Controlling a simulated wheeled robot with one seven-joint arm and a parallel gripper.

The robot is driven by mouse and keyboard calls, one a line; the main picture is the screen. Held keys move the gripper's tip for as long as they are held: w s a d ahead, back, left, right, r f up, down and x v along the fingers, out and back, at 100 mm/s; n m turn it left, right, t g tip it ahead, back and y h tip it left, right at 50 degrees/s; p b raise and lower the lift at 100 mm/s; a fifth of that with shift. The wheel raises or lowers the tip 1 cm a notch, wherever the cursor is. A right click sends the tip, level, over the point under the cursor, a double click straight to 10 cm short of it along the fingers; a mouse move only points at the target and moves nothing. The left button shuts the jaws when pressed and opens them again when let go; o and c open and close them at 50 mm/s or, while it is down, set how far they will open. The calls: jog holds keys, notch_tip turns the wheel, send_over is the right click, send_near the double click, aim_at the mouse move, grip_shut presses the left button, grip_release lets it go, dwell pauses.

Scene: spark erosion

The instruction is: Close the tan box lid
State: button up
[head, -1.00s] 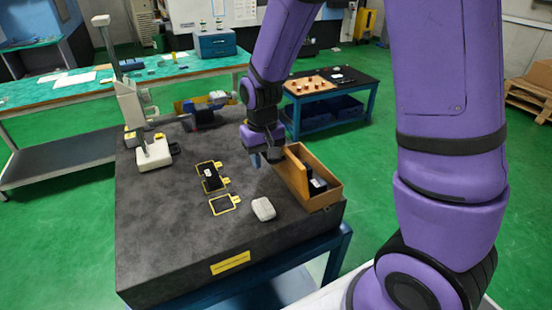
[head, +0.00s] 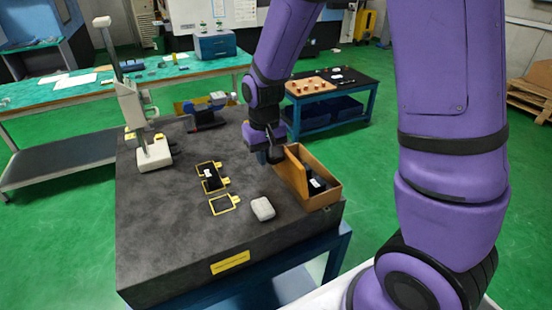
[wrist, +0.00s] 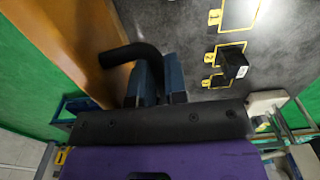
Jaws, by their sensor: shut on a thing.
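The tan box (head: 330,194) sits at the right edge of the dark granite table in the head view. Its tan lid (head: 295,174) is open and stands upright along the box's left side; in the wrist view the lid (wrist: 75,40) fills the upper left. A black bent handle (wrist: 125,54) reaches from the lid to my gripper. My gripper (wrist: 155,82) has its blue fingers shut on this handle. In the head view my gripper (head: 273,157) is at the lid's left side, partly hiding its far end. Dark items with a white label (head: 316,184) lie inside the box.
A pale rounded block (head: 263,209) lies left of the box. Yellow-outlined spots (head: 224,205) and a black part (head: 211,178) are farther left. A tall white gauge (head: 153,150) stands at the table's back left. The front left of the table (head: 165,240) is clear.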

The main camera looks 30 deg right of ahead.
jog(key=shift+d+r, duration=0.45)
jog(key=shift+d, duration=0.05)
jog(key=shift+d+r, duration=0.25)
jog(key=shift+d, duration=0.2)
jog(key=shift+d+r, duration=0.2)
jog(key=shift+d, duration=0.35)
jog(key=shift+d+r, duration=0.25)
jog(key=shift+d, duration=0.65)
jog(key=shift+d, duration=0.1)
